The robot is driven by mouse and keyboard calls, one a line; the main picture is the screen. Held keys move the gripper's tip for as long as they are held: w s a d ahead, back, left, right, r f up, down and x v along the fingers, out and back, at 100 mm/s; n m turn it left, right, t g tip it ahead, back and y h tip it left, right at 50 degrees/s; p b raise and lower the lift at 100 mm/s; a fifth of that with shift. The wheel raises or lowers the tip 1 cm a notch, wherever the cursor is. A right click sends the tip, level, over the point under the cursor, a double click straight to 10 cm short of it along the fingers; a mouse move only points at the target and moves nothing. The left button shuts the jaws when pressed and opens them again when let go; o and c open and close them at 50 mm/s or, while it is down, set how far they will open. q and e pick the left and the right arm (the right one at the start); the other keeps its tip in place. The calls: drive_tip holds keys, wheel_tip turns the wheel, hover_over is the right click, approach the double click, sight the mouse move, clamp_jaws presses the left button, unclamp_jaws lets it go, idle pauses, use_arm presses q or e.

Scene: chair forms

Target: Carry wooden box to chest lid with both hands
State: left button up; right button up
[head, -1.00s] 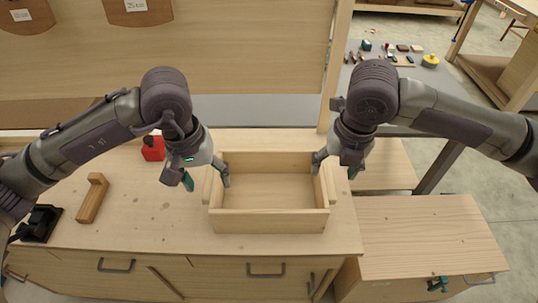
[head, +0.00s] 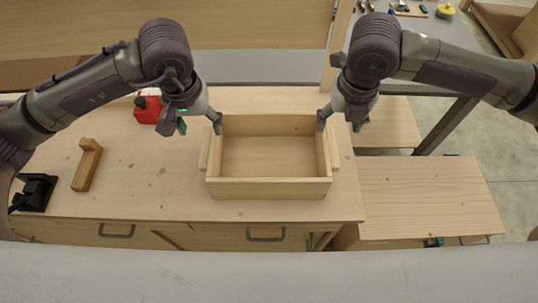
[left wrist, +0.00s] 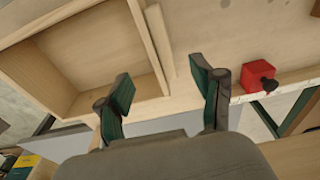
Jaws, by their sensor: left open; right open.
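The open, empty wooden box (head: 268,188) sits upright on the workbench, with a handle bar on each of its left and right sides. The chest lid (head: 430,195) is the flat, bare wooden top to the right of the bench and lower. My left gripper (head: 200,124) is open and empty near the box's far left corner; in the left wrist view, its spread fingers (left wrist: 163,95) show with the left handle bar (left wrist: 158,45) beyond them. My right gripper (head: 340,122) is open and empty near the far right corner. I cannot tell whether either touches the box.
A red container with a black cap (head: 147,109) stands behind left of the box. A wooden block (head: 87,165) and a black object (head: 35,192) lie on the bench (head: 140,195) at left. A grey table (head: 430,40) with small items is at the back right.

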sight(208, 145)
use_arm(q)
drive_tip(key=f, duration=0.6)
drive_tip(key=w+f, duration=0.1)
drive_tip(key=f, duration=0.3)
use_arm(e)
drive_tip(key=f, duration=0.6)
drive_tip(key=w+f, duration=0.1)
drive_tip(key=f, duration=0.3)
use_arm(q)
drive_tip(key=shift+r, duration=0.1)
clamp_jaws()
use_arm(e)
clamp_jaws()
use_arm(q)
drive_tip(key=shift+w, duration=0.1)
use_arm(e)
drive_tip(key=shift+w+r, duration=0.1)
drive_tip(key=shift+r, duration=0.05)
